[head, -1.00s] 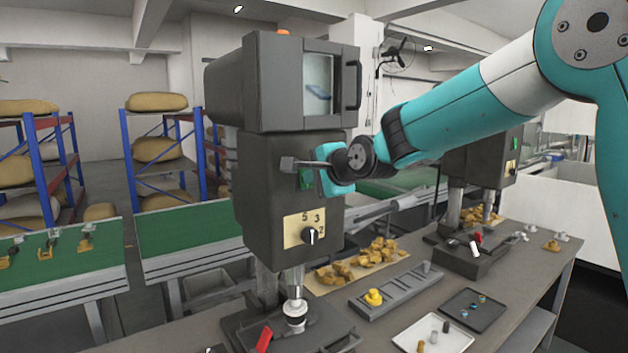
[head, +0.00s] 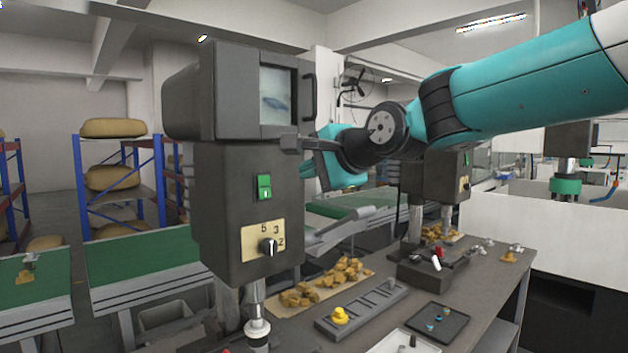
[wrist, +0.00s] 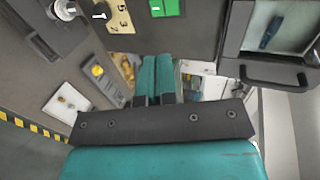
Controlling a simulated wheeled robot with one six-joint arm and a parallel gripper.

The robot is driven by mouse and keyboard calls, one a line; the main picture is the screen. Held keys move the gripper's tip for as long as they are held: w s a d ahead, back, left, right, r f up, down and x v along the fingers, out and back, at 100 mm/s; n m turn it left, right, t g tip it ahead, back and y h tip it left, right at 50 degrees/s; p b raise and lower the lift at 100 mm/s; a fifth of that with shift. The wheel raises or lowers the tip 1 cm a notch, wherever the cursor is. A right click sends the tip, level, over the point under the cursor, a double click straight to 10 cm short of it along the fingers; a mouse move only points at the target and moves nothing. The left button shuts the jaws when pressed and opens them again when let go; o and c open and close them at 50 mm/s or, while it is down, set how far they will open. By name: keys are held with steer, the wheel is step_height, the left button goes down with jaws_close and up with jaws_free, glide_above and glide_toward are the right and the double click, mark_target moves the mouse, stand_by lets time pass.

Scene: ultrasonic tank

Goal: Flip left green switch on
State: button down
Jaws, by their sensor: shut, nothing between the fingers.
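The left green switch (head: 264,187) is on the front of the near dark grey machine (head: 222,205), below its window and above the dial. It shows a small white mark on its lower part. It also shows at the top edge of the wrist view (wrist: 165,7), partly cut off. My gripper (head: 306,170) is right of the switch, by the machine's right edge, apart from the switch and partly hidden by my wrist. In the wrist view its teal fingers (wrist: 157,68) are together and empty, below the switch in the picture.
A dial (head: 268,246) sits on a beige plate below the switch. The window door has a protruding handle (head: 310,96) above my gripper. A second machine (head: 431,180) stands farther right. The table holds a grey slotted tray (head: 372,306), a dark tray (head: 450,338) and yellowish pieces.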

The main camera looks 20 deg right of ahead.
steer(key=shift+s+d+r, duration=0.1)
steer(key=shift+s+r, duration=0.05)
steer(key=shift+s, duration=0.15)
steer(key=shift+w+r+g+h+b, duration=0.15)
steer(key=shift+w+r+g+b, duration=0.1)
steer(key=shift+g+b, duration=0.4)
steer(key=shift+w+r+g+h+b, duration=0.1)
steer(key=shift+r+g+h+b, duration=0.1)
steer(key=shift+g+b, duration=0.45)
steer(key=shift+w, duration=0.1)
steer(key=p, duration=0.4)
glide_toward(267, 196)
step_height(267, 196, down, 3)
steer(key=w, duration=0.3)
steer(key=w+a+p, duration=0.2)
steer(key=shift+w+f, duration=0.25)
steer(key=shift+f, duration=0.15)
